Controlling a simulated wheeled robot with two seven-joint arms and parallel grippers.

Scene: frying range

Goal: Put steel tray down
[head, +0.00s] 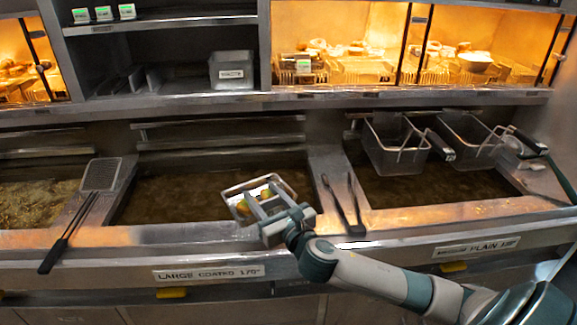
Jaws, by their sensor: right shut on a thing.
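The steel tray (238,190) is a small, shallow metal tray in the middle of the head view, with a few yellow-orange pieces (265,194) in it. It shows over the middle fryer vat (180,200), near that vat's right front corner. My right gripper (268,203) is shut on the tray's near side. The gripper's fingers hide part of the tray. The tray looks roughly level. Whether it touches anything below is not clear. My left gripper is not in view.
Black-handled tongs (345,205) lie on the divider right of the tray. Two fry baskets (395,155) hang at the right vat. A skimmer (100,175) rests on the left divider. A grey container (232,70) stands on the shelf above. A lit warming cabinet (340,60) is behind.

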